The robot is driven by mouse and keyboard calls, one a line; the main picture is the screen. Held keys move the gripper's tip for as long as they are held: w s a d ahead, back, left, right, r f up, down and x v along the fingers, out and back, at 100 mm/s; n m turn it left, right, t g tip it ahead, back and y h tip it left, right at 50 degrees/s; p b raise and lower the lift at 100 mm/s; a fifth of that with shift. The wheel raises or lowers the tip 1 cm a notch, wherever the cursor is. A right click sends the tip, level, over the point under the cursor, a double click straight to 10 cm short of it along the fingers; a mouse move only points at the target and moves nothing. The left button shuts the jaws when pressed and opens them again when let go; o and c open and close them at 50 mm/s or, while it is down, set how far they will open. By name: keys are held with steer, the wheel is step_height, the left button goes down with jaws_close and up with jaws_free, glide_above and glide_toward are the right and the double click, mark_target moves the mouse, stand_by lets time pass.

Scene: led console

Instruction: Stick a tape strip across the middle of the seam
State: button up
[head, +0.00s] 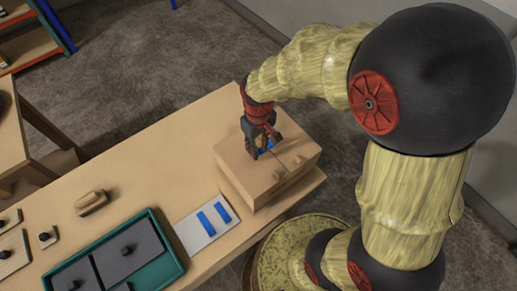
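A wooden box (249,184) stands on the right end of the table, with a dark seam line (298,159) visible on its top. My gripper (265,147) points down over the middle of the box top, close to it. A blue tape strip (267,148) shows between and beside the dark fingers. The fingers partly cover it, so I cannot tell whether they grip it or whether it touches the box. Two more blue strips (206,223) (223,212) lie on a white card (193,241) left of the box.
A green tray (172,258) with dark knobbed panels (127,251) lies left of the card. A wooden block (91,202) and small knobbed pieces (47,237) lie farther left. The table (160,165) behind the card is clear. A shelf (28,45) stands at the far left.

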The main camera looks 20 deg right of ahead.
step_height(320, 180, up, 10)
stand_by(0.4)
steer(key=s+d+r+m+t, duration=0.2)
steer(key=s+r, duration=0.3)
steer(key=s, duration=0.1)
steer(key=s+d+r+m+t+b, duration=0.1)
steer(key=s+r+t, duration=0.2)
steer(key=s+r, duration=0.2)
steer(key=shift+s+d+r+m+t+b, duration=0.3)
steer(key=shift+s+d+r+m, duration=0.05)
steer(key=shift+s+m, duration=0.05)
stand_by(0.3)
